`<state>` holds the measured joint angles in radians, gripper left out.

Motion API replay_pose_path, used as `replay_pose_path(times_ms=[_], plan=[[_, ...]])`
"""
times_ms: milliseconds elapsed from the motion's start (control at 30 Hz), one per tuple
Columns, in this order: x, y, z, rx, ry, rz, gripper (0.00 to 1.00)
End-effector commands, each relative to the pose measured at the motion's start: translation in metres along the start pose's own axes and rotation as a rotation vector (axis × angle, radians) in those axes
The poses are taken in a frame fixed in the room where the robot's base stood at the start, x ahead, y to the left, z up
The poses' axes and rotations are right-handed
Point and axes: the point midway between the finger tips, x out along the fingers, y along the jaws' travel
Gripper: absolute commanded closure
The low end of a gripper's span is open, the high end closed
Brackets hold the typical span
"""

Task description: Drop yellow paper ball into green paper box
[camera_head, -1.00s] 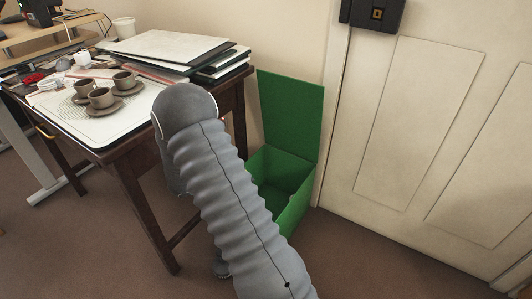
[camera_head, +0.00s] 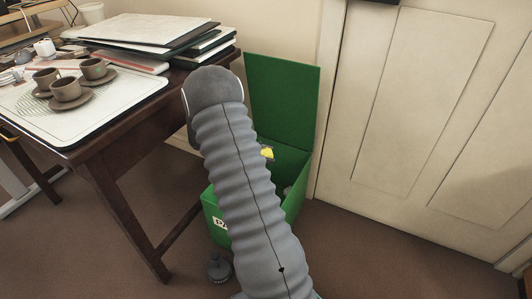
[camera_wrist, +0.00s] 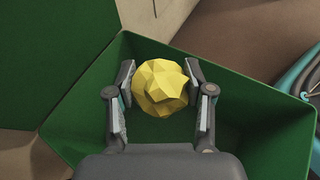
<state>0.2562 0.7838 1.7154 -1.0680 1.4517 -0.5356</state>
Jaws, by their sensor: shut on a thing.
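The yellow paper ball (camera_wrist: 160,88) is crumpled and sits between the two fingers of my gripper (camera_wrist: 160,95) in the wrist view. My gripper is shut on it, and the ball is above the box opening. A small piece of the ball (camera_head: 267,153) shows beside my arm in the head view. The green paper box (camera_head: 284,95) stands on the floor with its lid raised at the back. Its green walls (camera_wrist: 255,110) surround the gripper in the wrist view. My arm hides part of the box and most of my gripper in the head view.
A dark wooden table (camera_head: 125,150) stands left of the box, with several cups on saucers (camera_head: 67,92) and a stack of folders (camera_head: 150,35) on it. A pale door (camera_head: 420,110) is at the right. Brown floor (camera_head: 400,265) is clear in front of the door.

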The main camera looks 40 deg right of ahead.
Motion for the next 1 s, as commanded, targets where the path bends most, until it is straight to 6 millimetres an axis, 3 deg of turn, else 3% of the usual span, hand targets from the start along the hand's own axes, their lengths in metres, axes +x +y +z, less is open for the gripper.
replay_pose_path(times_ms=[33, 167, 500, 533, 633, 1000], plan=[[0.004, -0.001, -0.01, 0.0, 0.0, 0.0, 0.58], [0.009, -0.001, -0.019, 0.001, 0.0, -0.001, 0.58], [0.009, -0.001, -0.021, 0.001, 0.0, 0.0, 0.58], [0.009, -0.001, -0.021, 0.001, 0.0, 0.0, 0.45], [0.009, -0.001, -0.021, 0.001, 0.0, 0.0, 0.2], [0.009, -0.001, -0.019, 0.001, 0.0, 0.0, 0.19]])
